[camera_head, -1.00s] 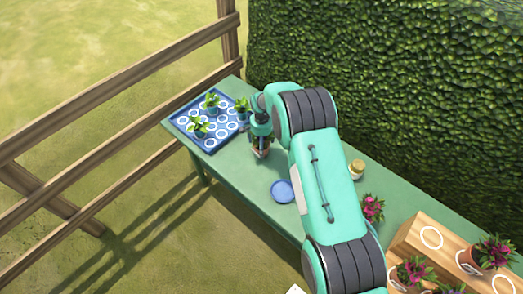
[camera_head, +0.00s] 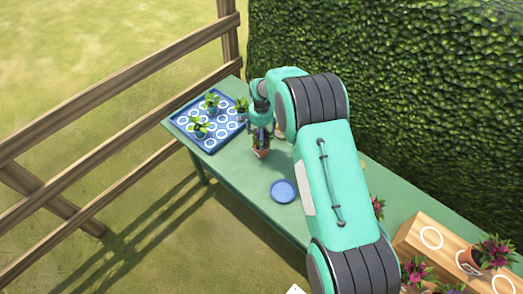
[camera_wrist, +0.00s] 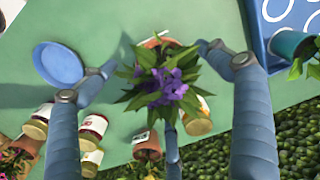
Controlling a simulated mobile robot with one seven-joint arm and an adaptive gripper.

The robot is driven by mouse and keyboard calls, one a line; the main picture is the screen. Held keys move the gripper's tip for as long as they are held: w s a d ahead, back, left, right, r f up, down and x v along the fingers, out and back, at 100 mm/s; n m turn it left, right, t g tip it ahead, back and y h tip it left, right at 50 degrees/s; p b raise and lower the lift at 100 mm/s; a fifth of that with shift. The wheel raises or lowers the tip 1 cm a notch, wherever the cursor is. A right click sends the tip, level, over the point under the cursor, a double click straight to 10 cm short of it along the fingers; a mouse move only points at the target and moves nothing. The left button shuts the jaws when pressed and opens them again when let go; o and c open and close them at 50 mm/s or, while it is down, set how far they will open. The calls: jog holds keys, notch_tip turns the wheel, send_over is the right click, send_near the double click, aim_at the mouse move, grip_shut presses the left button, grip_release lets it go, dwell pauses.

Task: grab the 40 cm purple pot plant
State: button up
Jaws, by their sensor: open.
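The purple-flowered plant (camera_wrist: 172,86) stands in a terracotta pot, whose rim (camera_wrist: 152,42) shows behind its leaves in the wrist view. In the head view its pot (camera_head: 261,152) stands on the green table, just right of the blue tray. I cannot read its size. My gripper (camera_wrist: 160,62) is open, with its blue fingers spread around the plant and gaps visible on both sides. In the head view my gripper (camera_head: 261,133) is right above the pot and hides part of the foliage.
The blue tray (camera_head: 184,119) with several potted plants is close on the left. A round blue dish (camera_head: 283,191) lies in front. Jars (camera_wrist: 92,130) and another terracotta pot (camera_wrist: 147,146) stand nearby. A wooden stepped stand (camera_head: 408,243) is at the right; a hedge runs behind.

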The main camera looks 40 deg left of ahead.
notch_tip(320, 180, up, 7)
jog(key=shift+f, duration=0.15)
jog(key=shift+a+f+b, duration=0.2)
jog(key=shift+b, duration=1.25)
jog(key=shift+r, duration=0.2)
jog(key=shift+f+b, duration=0.5)
jog(key=shift+f, duration=3.8)
jog(key=shift+f, duration=0.1)
jog(key=shift+d+f, duration=0.1)
jog(key=shift+f, duration=2.4)
